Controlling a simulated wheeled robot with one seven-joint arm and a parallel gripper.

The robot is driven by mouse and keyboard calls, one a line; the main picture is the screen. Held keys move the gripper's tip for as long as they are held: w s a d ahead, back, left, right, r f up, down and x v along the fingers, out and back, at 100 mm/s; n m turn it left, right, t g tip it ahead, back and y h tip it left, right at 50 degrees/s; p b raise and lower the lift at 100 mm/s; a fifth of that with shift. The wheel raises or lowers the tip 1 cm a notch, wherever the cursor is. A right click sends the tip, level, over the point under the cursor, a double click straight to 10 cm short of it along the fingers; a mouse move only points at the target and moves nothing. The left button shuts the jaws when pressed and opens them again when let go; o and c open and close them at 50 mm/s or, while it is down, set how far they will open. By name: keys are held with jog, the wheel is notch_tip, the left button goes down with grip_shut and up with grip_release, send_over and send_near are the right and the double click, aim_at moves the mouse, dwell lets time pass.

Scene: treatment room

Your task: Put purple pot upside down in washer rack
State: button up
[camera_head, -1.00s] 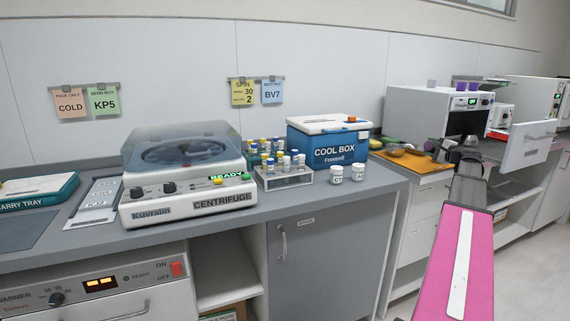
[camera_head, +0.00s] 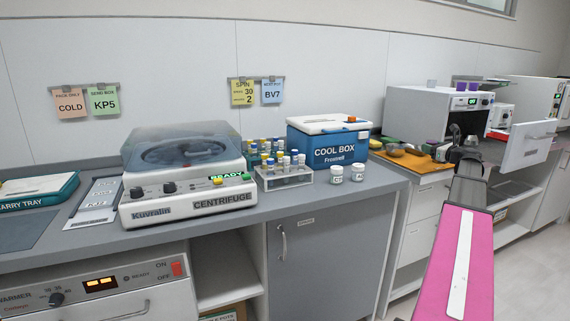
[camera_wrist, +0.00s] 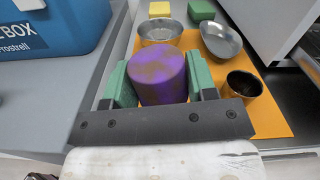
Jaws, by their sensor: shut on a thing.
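The purple pot (camera_wrist: 158,74) is between the green finger pads of my gripper (camera_wrist: 160,84) in the wrist view. My gripper is shut on it, one pad at each side. The pot's smooth, blotched purple face is toward the wrist camera, and I cannot tell how high it is above the orange mat (camera_wrist: 272,118). In the head view a bit of purple (camera_head: 437,144) shows beside my dark wrist above the mat, but it is small. I cannot clearly make out a washer rack; a white cabinet (camera_head: 425,112) with an open front stands behind.
On the mat are a metal bowl (camera_wrist: 160,30), an oval metal dish (camera_wrist: 221,42) and a dark cup (camera_wrist: 243,86). Yellow and green blocks lie beyond. The blue cool box (camera_wrist: 62,28) is at left. A white open door or drawer (camera_head: 527,147) juts out at right.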

aim_at(427, 169)
jog(key=shift+m, duration=0.9)
jog(key=shift+f, duration=3.85)
